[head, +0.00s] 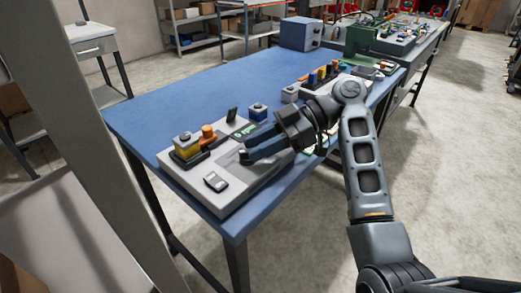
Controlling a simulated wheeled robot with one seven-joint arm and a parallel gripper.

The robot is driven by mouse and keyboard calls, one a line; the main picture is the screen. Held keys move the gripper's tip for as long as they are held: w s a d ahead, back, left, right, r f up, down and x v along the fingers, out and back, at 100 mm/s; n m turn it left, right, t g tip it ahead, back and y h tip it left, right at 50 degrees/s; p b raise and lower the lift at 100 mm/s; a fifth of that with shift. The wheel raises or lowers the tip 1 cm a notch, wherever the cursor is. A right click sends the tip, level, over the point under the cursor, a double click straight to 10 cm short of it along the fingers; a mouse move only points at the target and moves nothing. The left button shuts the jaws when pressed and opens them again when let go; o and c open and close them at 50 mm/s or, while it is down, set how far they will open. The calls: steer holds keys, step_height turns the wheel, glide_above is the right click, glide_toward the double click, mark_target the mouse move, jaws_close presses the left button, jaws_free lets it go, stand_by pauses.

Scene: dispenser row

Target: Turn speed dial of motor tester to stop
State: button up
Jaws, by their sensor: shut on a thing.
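The motor tester (225,200) is a light grey box near the front corner of the blue bench. A small green display (245,130) is lit on its top, partly behind my gripper, and its reading is too small to be sure of. My gripper (246,154) reaches in from the right, low over the tester's top, its fingers shut on the speed dial. The dial is mostly hidden by the fingers, so its pointer and markings cannot be read.
A yellow-and-grey block (187,147) and an orange part (208,132) stand on the tester's left. A blue-grey box (300,34) is at the bench's far end. The bench's left side is clear.

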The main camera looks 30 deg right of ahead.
steer(key=shift+f+n+g, duration=0.2)
steer(key=shift+n+g, duration=0.1)
stand_by(0.4)
steer(key=o, duration=0.7)
steer(key=shift+w, duration=0.1)
steer(key=shift+r, duration=0.1)
steer(key=shift+d+r, duration=0.2)
steer(key=shift+d, duration=0.15)
steer(key=shift+p+v, duration=0.3)
steer(key=shift+v, duration=3.1)
